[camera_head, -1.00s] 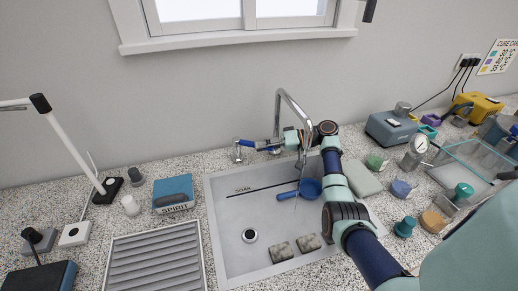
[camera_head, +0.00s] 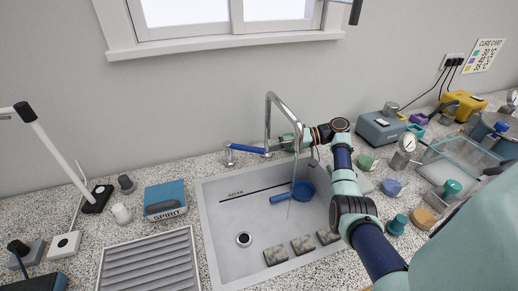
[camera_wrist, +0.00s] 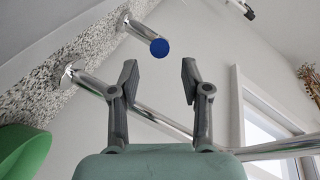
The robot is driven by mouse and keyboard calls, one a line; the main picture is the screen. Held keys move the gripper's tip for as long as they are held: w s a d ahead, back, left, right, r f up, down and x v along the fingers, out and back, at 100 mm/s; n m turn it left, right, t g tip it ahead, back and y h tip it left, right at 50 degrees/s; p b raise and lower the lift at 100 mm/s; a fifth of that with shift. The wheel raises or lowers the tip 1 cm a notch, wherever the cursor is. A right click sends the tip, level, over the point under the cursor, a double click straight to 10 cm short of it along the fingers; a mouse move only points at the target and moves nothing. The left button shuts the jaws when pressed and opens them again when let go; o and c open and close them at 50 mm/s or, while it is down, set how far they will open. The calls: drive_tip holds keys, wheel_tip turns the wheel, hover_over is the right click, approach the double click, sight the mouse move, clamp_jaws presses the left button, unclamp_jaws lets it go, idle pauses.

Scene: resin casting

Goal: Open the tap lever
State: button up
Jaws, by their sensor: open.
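The chrome tap (camera_head: 268,112) stands behind the sink, its spout arching over the basin. Its blue lever (camera_head: 247,149) stretches right from a short chrome post, left of the spout. In the wrist view the lever (camera_wrist: 160,47) shows as a blue round end on a chrome stem, pointing towards the camera. My gripper (camera_wrist: 158,75) is open and empty, the lever's end beyond the gap between its fingers, apart from both. In the head view my gripper (camera_head: 286,143) is to the right of the lever, partly hidden behind the spout. A thin pale line, perhaps water, hangs below the spout.
The sink (camera_head: 225,217) holds a blue strainer or ladle (camera_head: 302,190) and several grey blocks (camera_head: 302,244). In the wrist view the spout pipe (camera_wrist: 155,117) crosses close behind the fingers. A green object (camera_wrist: 22,150) is at lower left. A SPIRIT box (camera_head: 165,197) stands left of the sink.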

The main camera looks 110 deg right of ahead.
drive_tip(key=v, duration=0.4)
drive_tip(key=shift+s+a+r, duration=0.15)
drive_tip(key=shift+s, duration=0.2)
